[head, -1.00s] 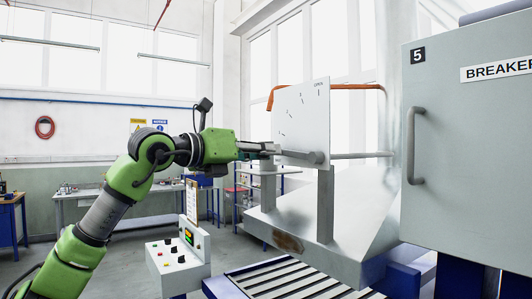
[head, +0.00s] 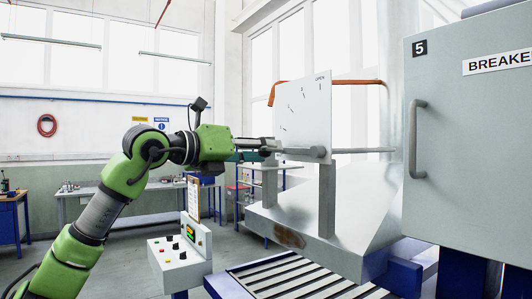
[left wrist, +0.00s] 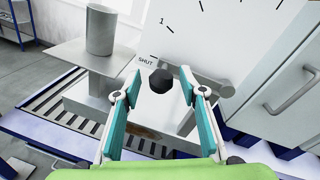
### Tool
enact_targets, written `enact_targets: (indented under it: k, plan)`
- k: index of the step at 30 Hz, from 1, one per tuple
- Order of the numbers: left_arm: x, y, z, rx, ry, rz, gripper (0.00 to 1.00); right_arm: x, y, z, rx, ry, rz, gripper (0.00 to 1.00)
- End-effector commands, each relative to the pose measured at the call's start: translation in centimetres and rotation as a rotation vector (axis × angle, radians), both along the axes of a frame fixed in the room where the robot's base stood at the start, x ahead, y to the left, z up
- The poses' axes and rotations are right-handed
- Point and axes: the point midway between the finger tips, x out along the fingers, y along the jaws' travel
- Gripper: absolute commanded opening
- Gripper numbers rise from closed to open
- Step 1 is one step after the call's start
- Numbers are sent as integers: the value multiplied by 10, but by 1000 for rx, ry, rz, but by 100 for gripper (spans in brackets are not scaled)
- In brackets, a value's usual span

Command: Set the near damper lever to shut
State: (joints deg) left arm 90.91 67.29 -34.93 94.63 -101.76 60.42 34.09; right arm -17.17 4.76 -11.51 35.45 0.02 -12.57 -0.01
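The white dial plate (head: 305,110) stands upright on a post, with OPEN printed at its top and an arc of marks. The left wrist view shows SHUT printed on the plate (left wrist: 200,40). The grey lever (head: 293,151) runs left from its round hub, roughly level. In the left wrist view its black knob (left wrist: 161,81) is near the SHUT label, with the grey hub to its right. My left gripper (left wrist: 160,84) is open around the knob, with a gap visible on each side; it also shows in the head view (head: 268,150). My right gripper is not in view.
A large grey cabinet (head: 460,170) marked 5, with a bar handle, stands close on the right. An orange pipe (head: 355,82) passes behind the plate. A control box (head: 180,258) and a slatted roller bed (head: 300,277) lie below.

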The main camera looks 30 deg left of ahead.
Motion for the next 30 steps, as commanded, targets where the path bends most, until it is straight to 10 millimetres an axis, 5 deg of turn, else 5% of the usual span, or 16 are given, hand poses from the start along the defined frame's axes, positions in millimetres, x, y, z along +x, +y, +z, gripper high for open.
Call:
enact_targets:
  k: [15, 30]
  plan:
    - [-94, 26, 5, 0, 2, 2, 38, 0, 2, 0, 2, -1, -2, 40]
    - [-104, 27, 6, 0, 1, 0, 38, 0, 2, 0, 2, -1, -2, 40]
